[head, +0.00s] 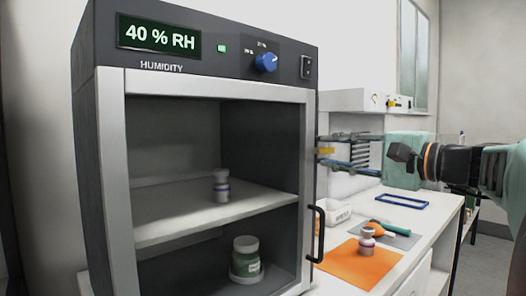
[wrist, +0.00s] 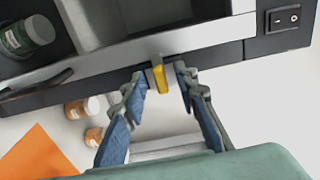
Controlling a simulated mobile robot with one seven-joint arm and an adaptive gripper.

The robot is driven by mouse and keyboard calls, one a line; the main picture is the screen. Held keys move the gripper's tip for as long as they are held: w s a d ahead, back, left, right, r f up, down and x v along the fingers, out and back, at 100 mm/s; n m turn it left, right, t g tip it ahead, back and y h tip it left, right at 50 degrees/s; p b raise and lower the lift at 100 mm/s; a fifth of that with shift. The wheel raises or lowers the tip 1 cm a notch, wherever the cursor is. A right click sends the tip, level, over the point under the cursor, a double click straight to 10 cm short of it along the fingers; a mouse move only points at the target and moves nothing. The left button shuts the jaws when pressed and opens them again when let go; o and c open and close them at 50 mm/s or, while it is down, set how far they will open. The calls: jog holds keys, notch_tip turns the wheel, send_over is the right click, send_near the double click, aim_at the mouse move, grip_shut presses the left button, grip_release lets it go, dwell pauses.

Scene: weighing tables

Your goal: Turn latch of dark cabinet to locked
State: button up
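The dark cabinet (head: 89,150) fills the left of the head view, with a humidity display (head: 159,37) reading 40 % RH. Its framed front door looks closed, with a black handle (head: 318,232). The small yellow latch (head: 326,151) sits on the right edge of the door frame; it also shows in the wrist view (wrist: 161,79). There it stands between the fingertips of my gripper (wrist: 160,80), one on each side, with gaps visible. My gripper (head: 325,151) is open at the latch, fingers above and below it in the head view. Contact cannot be told.
Inside the cabinet are a small vial (head: 221,187) on the shelf and a green jar (head: 246,256) below. The white bench (head: 402,215) at right holds an orange mat (head: 350,272) with a bottle (head: 367,241), and a blue frame (head: 402,201). A blue knob (head: 265,63) is above the door.

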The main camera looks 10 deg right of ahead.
jog(key=v, duration=1.1)
jog(key=shift+s, duration=0.2)
jog(key=shift+d, duration=0.1)
